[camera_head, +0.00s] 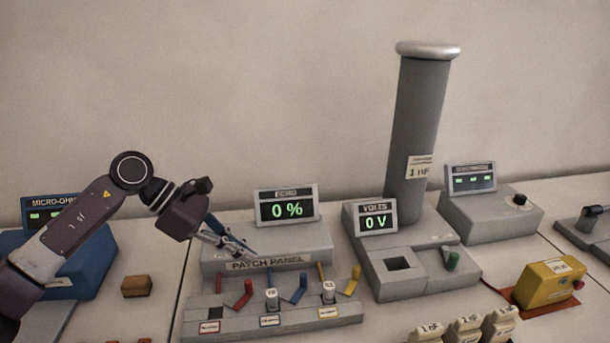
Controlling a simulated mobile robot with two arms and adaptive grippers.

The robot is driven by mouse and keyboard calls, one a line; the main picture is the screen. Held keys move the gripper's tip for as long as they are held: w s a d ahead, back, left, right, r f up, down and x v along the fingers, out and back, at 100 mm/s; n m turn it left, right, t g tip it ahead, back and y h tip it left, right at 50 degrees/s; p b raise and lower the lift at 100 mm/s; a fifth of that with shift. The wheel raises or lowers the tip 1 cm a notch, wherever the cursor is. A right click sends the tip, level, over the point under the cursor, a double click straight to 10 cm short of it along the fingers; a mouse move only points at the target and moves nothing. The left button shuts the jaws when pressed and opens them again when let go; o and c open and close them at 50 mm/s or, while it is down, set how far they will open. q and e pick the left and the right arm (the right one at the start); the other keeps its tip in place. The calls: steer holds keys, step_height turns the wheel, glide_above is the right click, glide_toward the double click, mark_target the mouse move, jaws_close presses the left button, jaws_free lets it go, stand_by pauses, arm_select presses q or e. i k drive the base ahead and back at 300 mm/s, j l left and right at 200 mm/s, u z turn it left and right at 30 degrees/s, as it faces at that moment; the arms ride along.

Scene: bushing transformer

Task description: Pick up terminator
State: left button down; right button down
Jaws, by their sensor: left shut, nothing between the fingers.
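A patch panel (268,266) stands in the middle of the bench with colored levers on its front. Two small pale cylindrical plugs, one at the middle (271,300) and one to its right (328,292), stand upright on its front ledge. They may be the terminators, but their labels are too small to read. My left gripper (248,250) is shut and empty, tilted down to the right, in front of the panel's upper left part. It is above and left of the plugs and apart from them. My right gripper is not in view.
A tall grey column (414,125) rises from the volts unit (420,263) on the right. A yellow box (549,283) sits farther right. Several pale blocks (467,329) stand at the front edge. A brown block (136,286) and a blue meter (92,262) are on the left.

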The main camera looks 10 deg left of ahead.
mark_target(329, 287)
steer(key=k, duration=1.5)
